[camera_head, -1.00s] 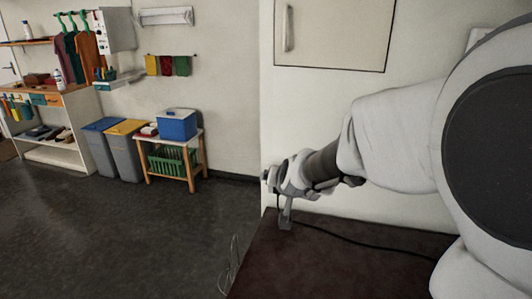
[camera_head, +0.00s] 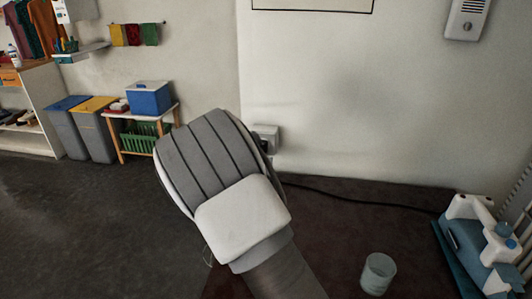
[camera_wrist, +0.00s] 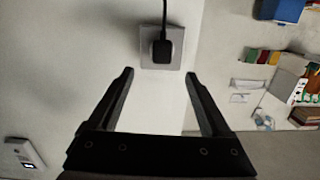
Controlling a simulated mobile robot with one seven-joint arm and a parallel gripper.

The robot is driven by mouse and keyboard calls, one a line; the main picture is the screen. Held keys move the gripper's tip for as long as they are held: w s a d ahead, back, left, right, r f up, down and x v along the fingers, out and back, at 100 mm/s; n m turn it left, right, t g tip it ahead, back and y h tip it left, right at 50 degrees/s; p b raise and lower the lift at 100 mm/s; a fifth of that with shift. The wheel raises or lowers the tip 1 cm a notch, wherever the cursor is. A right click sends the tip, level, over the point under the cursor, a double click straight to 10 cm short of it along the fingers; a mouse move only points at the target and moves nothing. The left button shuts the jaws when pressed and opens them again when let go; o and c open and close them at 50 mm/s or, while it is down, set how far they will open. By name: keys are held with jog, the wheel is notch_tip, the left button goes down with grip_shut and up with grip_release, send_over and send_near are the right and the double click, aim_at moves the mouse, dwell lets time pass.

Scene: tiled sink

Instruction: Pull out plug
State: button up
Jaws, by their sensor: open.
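A black plug (camera_wrist: 160,50) sits in a light square wall socket (camera_wrist: 174,61) in the wrist view, with its cable (camera_wrist: 165,14) running off the top edge. My gripper (camera_wrist: 160,73) is open and empty. Its two dark fingers point toward the socket, one to each side of the plug's line, with the plug beyond the tips. In the head view the socket (camera_head: 268,138) shows on the white wall just right of my wrist, which hides the fingers and most of the plug. The cable (camera_head: 350,199) trails right along the dark surface by the wall.
A glass (camera_head: 377,273) stands on the dark surface at lower right. A blue and white appliance (camera_head: 482,240) stands at the right edge. Bins (camera_head: 95,125) and a small table with a blue box (camera_head: 148,98) are at the back left. Open floor lies left.

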jog(key=shift+w+a+f+t+h, duration=0.15)
jog(key=shift+a+f+t+h, duration=0.15)
jog(key=shift+f+t, duration=0.35)
jog(key=shift+f, duration=0.1)
jog(key=b+x, duration=0.2)
jog(key=x, duration=0.7)
jog(key=shift+f+b, duration=0.1)
jog(key=shift+b, duration=0.45)
dwell(1.0)
grip_shut()
dwell(0.4)
